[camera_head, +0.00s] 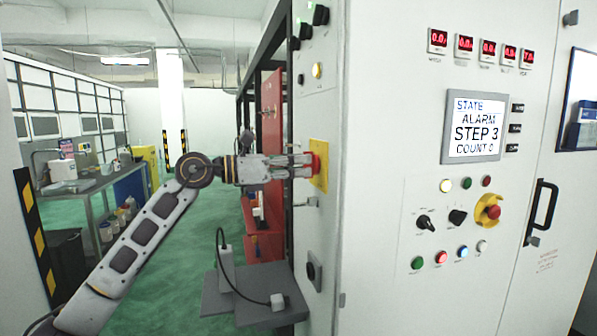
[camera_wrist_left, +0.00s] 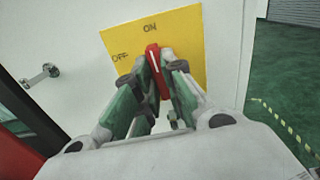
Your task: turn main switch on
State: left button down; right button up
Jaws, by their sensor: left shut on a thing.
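The main switch is a red handle (camera_head: 316,165) on a yellow plate (camera_head: 320,185), on the narrow side face of the control cabinet. In the left wrist view the plate (camera_wrist_left: 190,40) carries the marks ON at its top and OFF at its left. The red handle (camera_wrist_left: 153,58) with a white line stands nearly upright, its tip pointing towards ON. My left gripper (camera_head: 305,166) reaches in level from the left. Its fingers (camera_wrist_left: 153,76) are shut on the handle, one on each side, and hide its lower part. My right gripper is not in view.
The cabinet front (camera_head: 390,120) has a screen (camera_head: 473,127) reading ALARM, STEP 3, COUNT 0, plus buttons, knobs and a red emergency stop (camera_head: 493,212). A grey shelf (camera_head: 245,300) juts out below the switch. A metal latch (camera_wrist_left: 42,75) sits left of the plate.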

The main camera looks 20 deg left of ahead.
pick_arm(q)
jog(key=shift+f+m, duration=0.1)
jog(key=shift+m, duration=0.3)
jog(key=c, duration=1.5)
grip_release()
jog(key=shift+a, duration=0.15)
jog(key=v, duration=1.1)
jog(key=shift+s+a, duration=0.25)
jog(key=shift+s, duration=0.05)
